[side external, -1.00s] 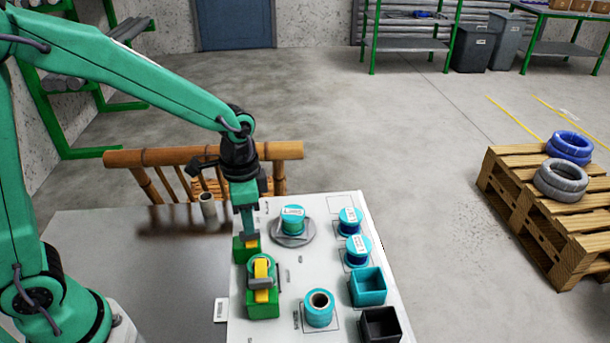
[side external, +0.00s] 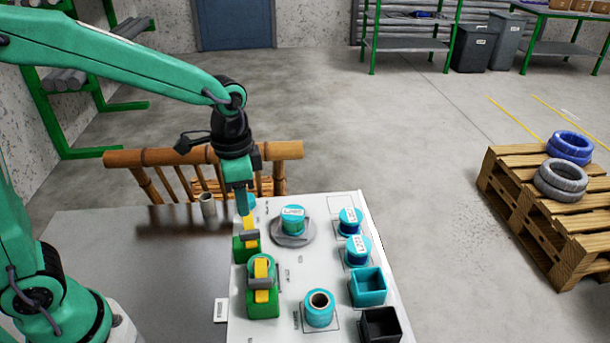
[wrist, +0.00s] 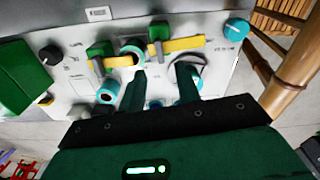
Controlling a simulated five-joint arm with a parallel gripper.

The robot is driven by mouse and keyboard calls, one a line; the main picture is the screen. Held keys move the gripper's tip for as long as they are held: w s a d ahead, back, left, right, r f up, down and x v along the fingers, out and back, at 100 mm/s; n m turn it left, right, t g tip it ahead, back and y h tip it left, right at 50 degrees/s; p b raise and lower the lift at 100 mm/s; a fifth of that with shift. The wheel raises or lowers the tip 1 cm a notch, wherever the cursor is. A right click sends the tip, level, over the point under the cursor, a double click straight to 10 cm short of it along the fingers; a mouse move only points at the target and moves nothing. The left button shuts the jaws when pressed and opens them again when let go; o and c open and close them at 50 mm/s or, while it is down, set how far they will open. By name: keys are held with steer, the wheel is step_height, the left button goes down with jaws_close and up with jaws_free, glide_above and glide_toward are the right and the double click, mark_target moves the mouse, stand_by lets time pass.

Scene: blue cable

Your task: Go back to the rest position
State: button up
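My gripper (side external: 243,212) hangs above the far end of the white work board (side external: 310,255). In the wrist view its two fingers (wrist: 162,72) stand apart with nothing between them. Below it stands a green block with a yellow lever (side external: 249,224); the fingertips look clear of it. A labelled teal spool (side external: 292,220) stands on a round grey disc (side external: 306,238). No loose cable can be made out.
Two labelled spools (side external: 358,250), a hollow teal spool (side external: 319,306), a teal bin (side external: 368,288) and a black bin (side external: 381,325) stand on the board. A bamboo railing (side external: 205,155) rises behind it. The grey table (side external: 130,250) to the left is mostly bare.

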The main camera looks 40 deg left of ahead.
steer(key=s+a+r+n+t, duration=0.5)
steer(key=s+a+r+n, duration=0.2)
steer(key=s, duration=0.5)
steer(key=shift+a+r, duration=0.35)
steer(key=shift+r, duration=0.55)
steer(key=shift+s, duration=0.1)
stand_by(0.3)
